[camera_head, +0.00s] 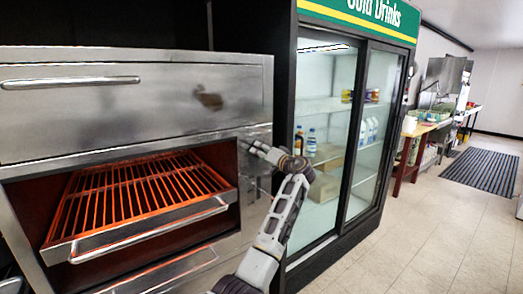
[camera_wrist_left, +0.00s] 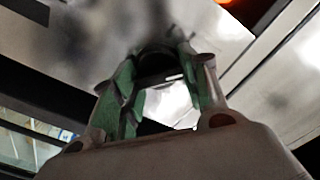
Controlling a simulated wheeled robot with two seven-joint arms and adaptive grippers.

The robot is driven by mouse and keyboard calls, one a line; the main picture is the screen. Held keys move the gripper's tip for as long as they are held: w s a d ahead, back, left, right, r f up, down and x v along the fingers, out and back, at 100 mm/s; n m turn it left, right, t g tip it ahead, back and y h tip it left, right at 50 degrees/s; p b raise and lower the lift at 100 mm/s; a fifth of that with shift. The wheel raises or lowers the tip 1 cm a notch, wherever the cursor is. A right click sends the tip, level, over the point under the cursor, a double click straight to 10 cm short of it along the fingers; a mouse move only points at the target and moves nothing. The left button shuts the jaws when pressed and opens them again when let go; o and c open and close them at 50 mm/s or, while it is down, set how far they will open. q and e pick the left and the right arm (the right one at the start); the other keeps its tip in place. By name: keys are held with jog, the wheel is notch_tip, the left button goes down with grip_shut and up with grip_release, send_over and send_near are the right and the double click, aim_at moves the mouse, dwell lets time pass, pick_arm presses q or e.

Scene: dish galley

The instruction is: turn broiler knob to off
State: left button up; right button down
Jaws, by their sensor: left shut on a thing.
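The steel broiler (camera_head: 150,95) fills the left of the head view, its open front showing a glowing orange rack (camera_head: 135,195). My left gripper (camera_head: 256,148) is at the broiler's right front panel, beside the opening. In the left wrist view my left gripper (camera_wrist_left: 158,70) has its green-padded fingers closed around a dark, rounded knob (camera_wrist_left: 155,58) on the steel panel. In the head view the knob is hidden by the fingers, and its pointer or marking cannot be read. My right gripper is not in view.
A glass-door drinks cooler (camera_head: 335,130) stands just right of the broiler, close to my left arm. A rack handle (camera_head: 150,232) sticks out below the opening. Open tiled floor (camera_head: 430,230) and a dark mat (camera_head: 482,172) lie to the right.

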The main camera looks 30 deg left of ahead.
pick_arm(q)
jog(key=m+p, duration=0.2)
jog(key=m, duration=0.1)
jog(key=m+p, duration=0.2)
jog(key=shift+r, duration=0.25)
jog(key=m+p, duration=0.3)
jog(key=shift+w+f+m, duration=0.1)
jog(key=shift+m, duration=0.2)
jog(key=shift+m+p, duration=0.3)
jog(key=shift+p, duration=0.15)
jog(key=shift+f, duration=0.15)
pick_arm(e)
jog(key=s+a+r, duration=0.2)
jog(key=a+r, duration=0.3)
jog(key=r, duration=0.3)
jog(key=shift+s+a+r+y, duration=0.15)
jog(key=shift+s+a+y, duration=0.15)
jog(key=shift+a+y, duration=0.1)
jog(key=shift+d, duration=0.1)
